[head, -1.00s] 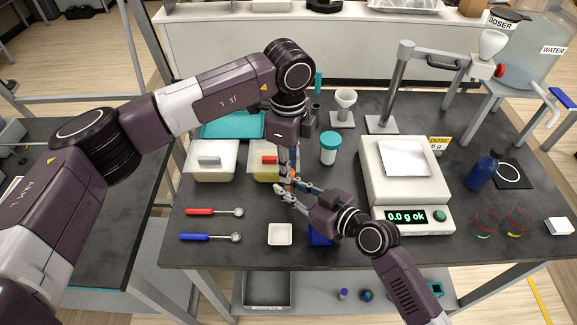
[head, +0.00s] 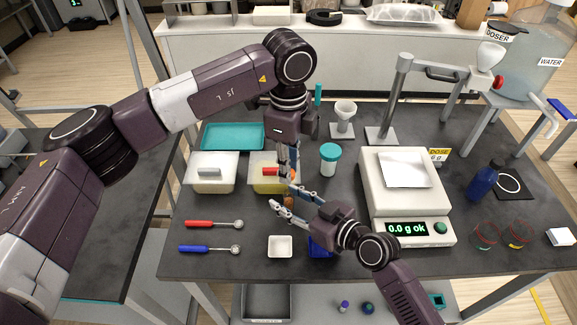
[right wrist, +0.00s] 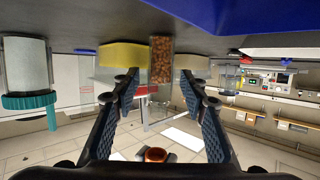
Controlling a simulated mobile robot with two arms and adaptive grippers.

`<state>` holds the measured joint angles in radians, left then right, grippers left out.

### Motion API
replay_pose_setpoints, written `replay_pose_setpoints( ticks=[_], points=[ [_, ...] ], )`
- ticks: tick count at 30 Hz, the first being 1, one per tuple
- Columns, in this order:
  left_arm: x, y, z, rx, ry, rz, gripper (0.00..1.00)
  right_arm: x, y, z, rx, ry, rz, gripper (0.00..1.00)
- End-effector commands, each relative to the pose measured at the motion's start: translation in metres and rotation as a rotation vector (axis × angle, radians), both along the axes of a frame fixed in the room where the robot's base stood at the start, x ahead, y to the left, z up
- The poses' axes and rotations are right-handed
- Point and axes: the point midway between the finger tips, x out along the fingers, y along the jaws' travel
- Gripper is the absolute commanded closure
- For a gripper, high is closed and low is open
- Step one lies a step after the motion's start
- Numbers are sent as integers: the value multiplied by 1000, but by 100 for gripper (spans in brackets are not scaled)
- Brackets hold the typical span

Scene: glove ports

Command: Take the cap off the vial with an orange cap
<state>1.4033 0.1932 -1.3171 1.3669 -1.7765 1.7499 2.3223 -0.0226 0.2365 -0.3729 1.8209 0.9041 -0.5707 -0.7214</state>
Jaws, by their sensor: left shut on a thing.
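The vial (right wrist: 161,60), clear with brown-orange contents, stands on the table; the wrist picture is upside down. Its contents also show small in the head view (head: 289,202). The orange cap (right wrist: 155,155) is apart from the vial, at the bottom of the right wrist view, between dark finger parts. My left gripper (head: 289,174) points down above the vial and is shut on the cap, which is hard to make out there. My right gripper (head: 281,196) is open, its fingers spread, with the vial between and beyond the tips in its wrist view.
Two lidded tubs (head: 212,178) (head: 265,182) stand behind and left. A teal-capped jar (head: 329,160) and the scale (head: 390,205) are to the right. A white dish (head: 280,246) and a blue item (head: 319,246) lie in front; red (head: 200,224) and blue (head: 195,249) scoops lie left.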

Motion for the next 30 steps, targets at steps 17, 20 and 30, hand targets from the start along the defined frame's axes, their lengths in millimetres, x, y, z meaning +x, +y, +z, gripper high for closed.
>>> replay_pose_setpoints(
  ticks=[17, 20, 30],
  points=[
    [0, 0, 0, 0, 0, 0, 100, -41, -42, 17, -3, 1, 1, 60],
    [0, 0, 0, 0, 0, 0, 100, -48, -49, 20, -2, 1, 0, 60],
    [0, 0, 0, 0, 0, 0, 100, -55, -54, 23, -1, 2, 1, 60]
  ],
)
